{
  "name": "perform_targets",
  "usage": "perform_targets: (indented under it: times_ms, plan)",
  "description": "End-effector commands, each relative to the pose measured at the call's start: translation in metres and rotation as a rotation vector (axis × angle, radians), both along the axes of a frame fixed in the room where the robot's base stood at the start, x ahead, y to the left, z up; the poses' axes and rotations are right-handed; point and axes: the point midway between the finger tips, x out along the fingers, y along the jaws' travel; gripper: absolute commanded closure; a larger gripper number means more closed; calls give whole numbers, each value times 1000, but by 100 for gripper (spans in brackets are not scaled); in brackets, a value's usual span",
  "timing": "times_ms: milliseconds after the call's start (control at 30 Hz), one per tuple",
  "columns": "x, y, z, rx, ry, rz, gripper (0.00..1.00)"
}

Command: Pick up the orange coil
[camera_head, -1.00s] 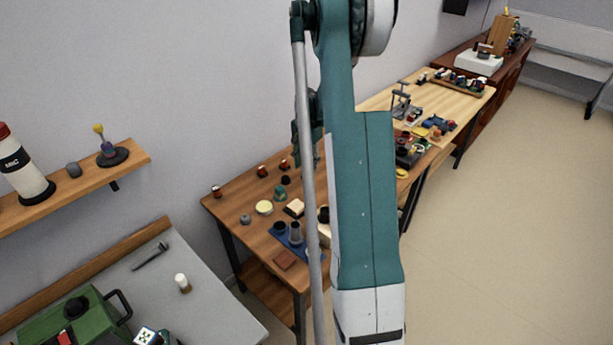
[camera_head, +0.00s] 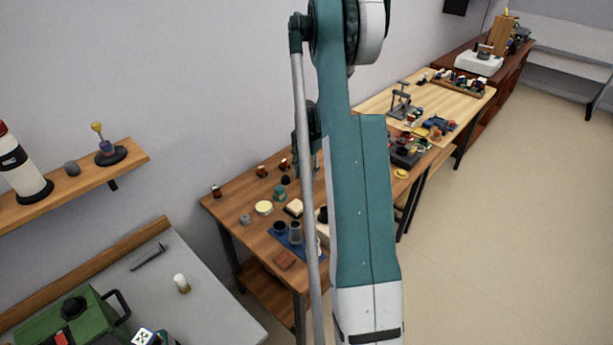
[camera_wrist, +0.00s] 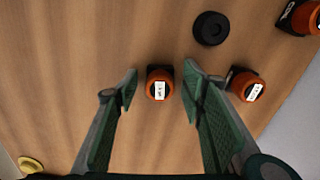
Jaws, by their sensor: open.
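My gripper (camera_wrist: 160,72) is open and empty in the wrist view, its two green fingers pointing toward the tabletop. An orange coil (camera_wrist: 159,86) with a black base and white label shows between the fingertips. I cannot tell whether the fingers are down around it or still above it. A second similar orange piece (camera_wrist: 247,86) lies just right of the right finger. A third (camera_wrist: 303,17), with "COIL" lettering on its black part, is at the top right. In the head view, small orange-and-dark pieces stand near the table's back edge (camera_head: 261,171); my arm hides much of the gripper.
A yellow disc (camera_wrist: 31,164) is at the lower left. The wooden table (camera_head: 233,196) also holds a blue mat (camera_head: 283,240) with dark cups. Bare wood lies left of the fingers in the wrist view.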

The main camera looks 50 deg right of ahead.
Motion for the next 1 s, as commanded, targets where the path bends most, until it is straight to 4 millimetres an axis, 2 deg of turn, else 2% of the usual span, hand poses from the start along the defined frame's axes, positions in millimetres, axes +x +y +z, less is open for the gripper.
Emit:
perform_targets:
  times_ms: [267, 533, 833, 1000]
  plan:
    - [0, 0, 0, 0, 0, 0, 60]
    - [0, 0, 0, 0, 0, 0, 91]
    - [0, 0, 1, 0, 0, 0, 91]
    - [0, 0, 9, 0, 0, 0, 91]
